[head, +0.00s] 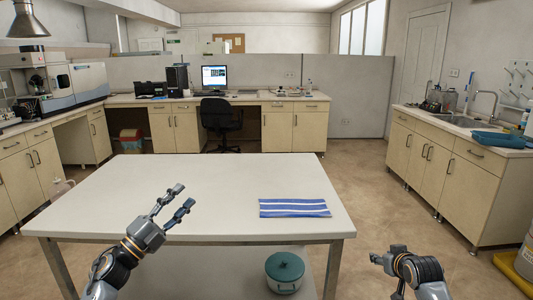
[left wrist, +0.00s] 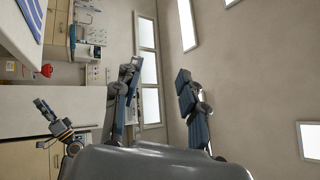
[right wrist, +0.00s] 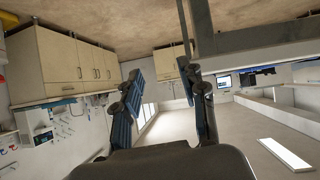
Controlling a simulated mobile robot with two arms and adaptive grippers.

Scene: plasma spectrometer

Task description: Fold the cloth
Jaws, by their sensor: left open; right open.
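The cloth (head: 295,208) is blue with white stripes. It lies flat as a wide, short rectangle near the right front edge of the white table (head: 215,180). Part of it also shows at the top left corner of the left wrist view (left wrist: 33,14). My left gripper (head: 183,196) is open and empty above the table's front left part, well left of the cloth. Its fingers show apart in the left wrist view (left wrist: 157,72). My right gripper (right wrist: 162,78) is open and empty. In the head view it is low, right of the table and apart from the cloth.
A teal-lidded pot (head: 285,270) stands below the tabletop on the lower shelf. A black chair (head: 218,115) stands behind the table by the back counter. A sink counter (head: 450,170) is on the right. The tabletop is otherwise clear.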

